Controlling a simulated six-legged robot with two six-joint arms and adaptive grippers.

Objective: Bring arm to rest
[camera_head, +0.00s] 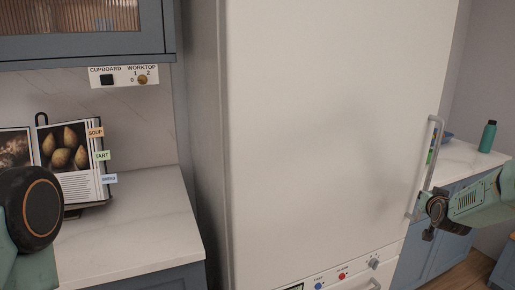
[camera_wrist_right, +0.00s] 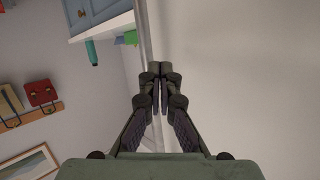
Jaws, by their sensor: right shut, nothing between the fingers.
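My right gripper (camera_head: 430,212) is at the right of the head view, beside the lower end of the long vertical handle (camera_head: 430,160) on the tall white fridge door (camera_head: 320,130). I cannot tell whether it touches the handle. In the right wrist view its fingers (camera_wrist_right: 160,72) are closed together with nothing between them, and the pale door fills the right side. Part of my left arm shows at the left edge of the head view; its gripper is out of the picture.
An open cookbook (camera_head: 75,160) with coloured tabs stands on the left worktop (camera_head: 140,220). A switch panel (camera_head: 124,77) is on the wall above. A teal bottle (camera_head: 488,137) stands on the right counter (camera_head: 462,160). Knobs and buttons (camera_head: 340,275) sit below the door.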

